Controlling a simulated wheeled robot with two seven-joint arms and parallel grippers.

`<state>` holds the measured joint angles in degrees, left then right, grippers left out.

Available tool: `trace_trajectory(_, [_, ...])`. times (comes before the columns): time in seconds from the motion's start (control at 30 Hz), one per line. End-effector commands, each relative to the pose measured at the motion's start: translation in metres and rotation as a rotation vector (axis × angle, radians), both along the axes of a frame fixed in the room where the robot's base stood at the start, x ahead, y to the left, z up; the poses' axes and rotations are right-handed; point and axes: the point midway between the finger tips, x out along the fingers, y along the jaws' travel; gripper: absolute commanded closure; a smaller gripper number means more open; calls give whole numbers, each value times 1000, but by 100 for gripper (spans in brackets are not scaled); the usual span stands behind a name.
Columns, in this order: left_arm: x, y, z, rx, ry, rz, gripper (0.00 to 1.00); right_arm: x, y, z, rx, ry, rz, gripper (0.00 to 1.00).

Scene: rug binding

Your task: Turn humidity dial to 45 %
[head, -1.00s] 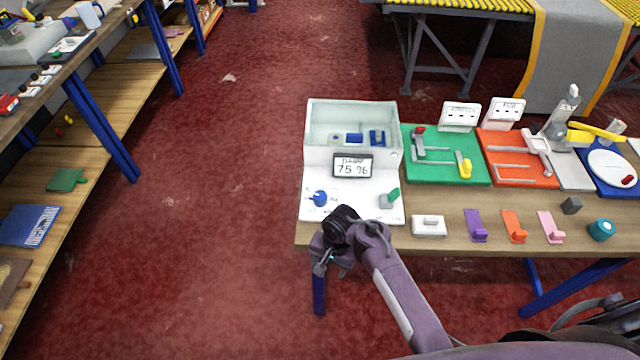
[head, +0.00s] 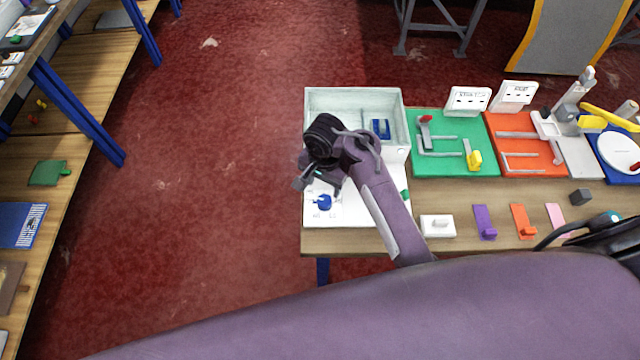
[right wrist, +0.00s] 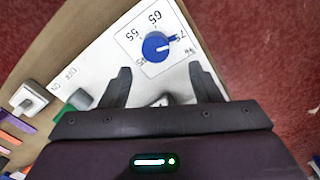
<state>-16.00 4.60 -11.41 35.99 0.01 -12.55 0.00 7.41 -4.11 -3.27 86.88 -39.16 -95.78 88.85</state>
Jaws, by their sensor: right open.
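The blue humidity dial (head: 322,202) sits on the white panel (head: 350,213) of the humidity box, at the near left of the table. In the right wrist view the dial (right wrist: 157,46) has marks 45, 55, 65 and 75 around it, and its pointer is toward 75. My right gripper (head: 320,181) is above and just behind the dial in the head view. In the right wrist view it (right wrist: 160,70) is open and empty, with the dial beyond the fingertips. My right arm hides the display. My left gripper is not in view.
A switch with a green part (right wrist: 80,100) is on the same panel, mostly behind my arm in the head view. The box's open bin (head: 395,98) stands behind. Green (head: 455,165) and orange (head: 530,165) boards lie to the right. Red floor is free left of the table.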

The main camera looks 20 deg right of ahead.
Motion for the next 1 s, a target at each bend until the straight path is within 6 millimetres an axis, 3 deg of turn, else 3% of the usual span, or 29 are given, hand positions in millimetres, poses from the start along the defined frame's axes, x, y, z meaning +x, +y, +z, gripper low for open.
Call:
trace_trajectory(0.4, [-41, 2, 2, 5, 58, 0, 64, -1, -1, -60, -3, 3, 3, 43])
trace_trajectory(0.6, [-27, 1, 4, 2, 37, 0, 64, -1, -1, -73, -1, 1, 0, 43])
trace_trajectory(0.73, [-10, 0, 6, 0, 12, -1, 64, -1, 0, -74, 0, 0, 0, 43])
trace_trajectory(0.83, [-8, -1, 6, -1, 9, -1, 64, -1, 0, -74, 0, 0, 0, 43])
trace_trajectory(1.0, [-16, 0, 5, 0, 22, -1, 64, -1, 0, -74, 0, 0, 0, 64])
